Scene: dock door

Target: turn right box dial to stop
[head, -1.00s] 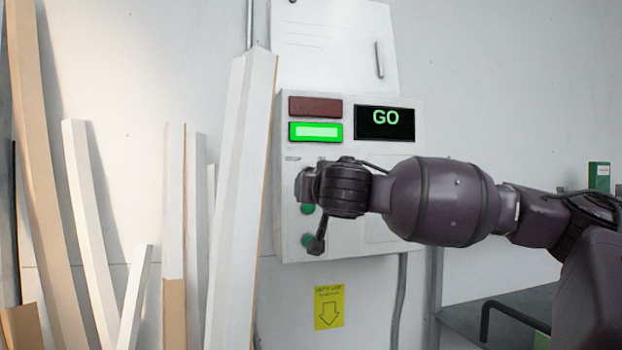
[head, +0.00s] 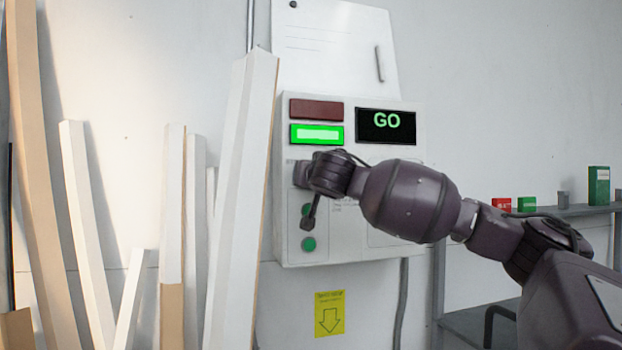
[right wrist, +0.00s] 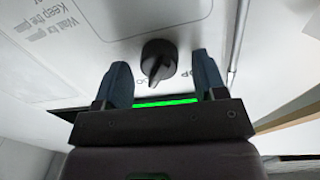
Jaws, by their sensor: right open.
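The control box (head: 405,180) hangs on the wall. Its display (head: 386,126) reads GO, its green lamp (head: 317,134) is lit and its red lamp (head: 316,109) is dark. My right gripper (head: 303,175) is at the box's left part and hides the dial in the head view. In the right wrist view the black dial (right wrist: 159,61) shows between the two fingers of my open right gripper (right wrist: 161,68), with a gap on each side. Its pointer aims down in that picture, near partly hidden lettering; letters "OP" show to its right. My left gripper is not in view.
Pale boards (head: 240,190) lean on the wall close left of the box. Green buttons (head: 309,244) sit below the gripper. A yellow arrow label (head: 329,313) is under the box. A shelf (head: 560,212) with small red and green boxes stands at right.

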